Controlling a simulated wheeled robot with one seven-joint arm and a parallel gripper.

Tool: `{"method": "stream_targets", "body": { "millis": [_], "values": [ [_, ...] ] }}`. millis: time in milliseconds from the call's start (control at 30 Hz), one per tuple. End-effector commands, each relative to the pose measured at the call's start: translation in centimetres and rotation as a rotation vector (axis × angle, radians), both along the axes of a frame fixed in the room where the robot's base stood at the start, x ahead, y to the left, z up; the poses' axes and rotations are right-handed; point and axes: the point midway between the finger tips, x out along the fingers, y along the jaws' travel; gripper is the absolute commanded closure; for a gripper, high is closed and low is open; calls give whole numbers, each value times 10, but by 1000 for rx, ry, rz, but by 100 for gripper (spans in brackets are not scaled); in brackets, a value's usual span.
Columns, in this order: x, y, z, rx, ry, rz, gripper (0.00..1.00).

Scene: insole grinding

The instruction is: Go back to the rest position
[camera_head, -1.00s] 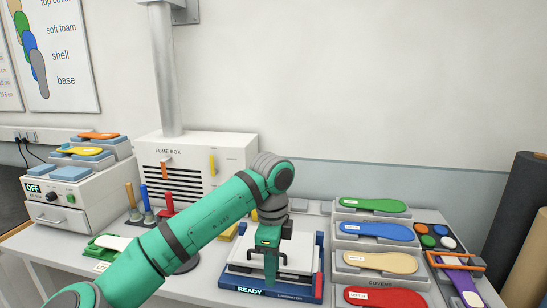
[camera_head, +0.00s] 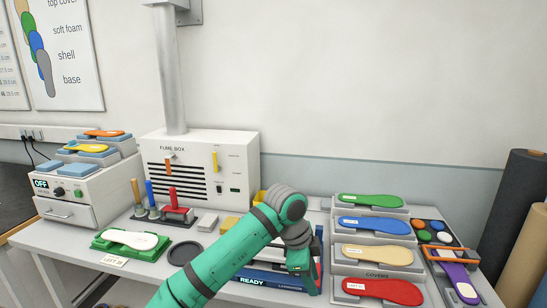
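My arm is green with dark joints and reaches in from the bottom centre of the head camera view. My gripper (camera_head: 309,284) points down in front of the right side of the blue-based laminator (camera_head: 262,282), whose label reads READY. I cannot see its fingertips clearly, nor anything held between them.
The fume box (camera_head: 231,150) stands at the back. Green, blue, tan and red insoles lie on a stepped covers rack (camera_head: 345,257) at the right. A box marked OFF (camera_head: 85,186) stands at the left. A dark round disc (camera_head: 187,251) lies on the table (camera_head: 140,278).

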Motion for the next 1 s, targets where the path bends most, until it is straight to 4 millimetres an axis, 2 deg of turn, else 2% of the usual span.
{"method": "stream_targets", "body": {
  "millis": [33, 200, 500, 767, 1000],
  "values": [
    [-1, -15, -9, -51, -5, 4, 73],
    [1, -65, -28, -247, -41, 50, 73],
    [-3, -144, -46, -589, -75, 175, 73],
    [-10, -183, -56, -860, -81, 337, 73],
    [-19, -193, -71, -1072, -79, 527, 73]
  ]
}}
